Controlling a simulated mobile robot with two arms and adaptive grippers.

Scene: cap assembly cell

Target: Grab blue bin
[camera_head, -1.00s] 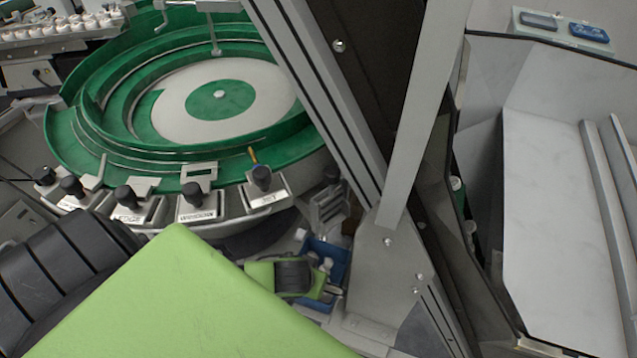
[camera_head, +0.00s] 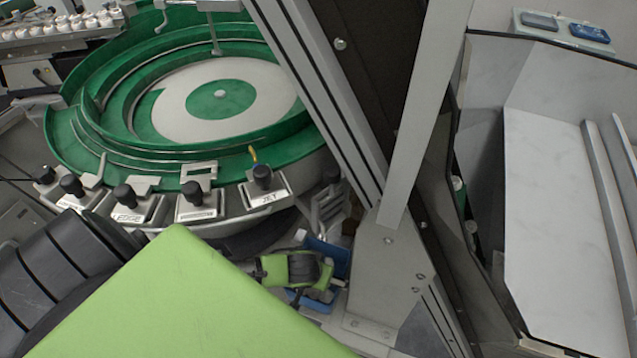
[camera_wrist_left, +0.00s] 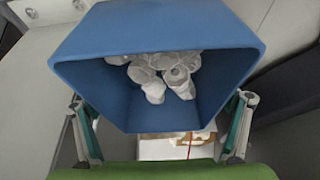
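The blue bin (camera_head: 340,258) stands low beside the grey post, below the green bowl, and my left gripper (camera_head: 318,275) partly covers it in the head view. In the left wrist view the blue bin (camera_wrist_left: 105,48) fills the middle, its mouth facing the camera, with several whitish caps (camera_wrist_left: 165,72) inside. The fingers of my left gripper (camera_wrist_left: 164,108) are spread wide, one on each side of the bin. I cannot tell whether they touch its walls. My right gripper is in neither view.
The green feeder bowl (camera_head: 165,150) with several labelled black knobs along its rim is just behind. The grey post (camera_head: 385,260) stands close to the bin on the right. A pale sloped panel (camera_head: 550,200) is farther right.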

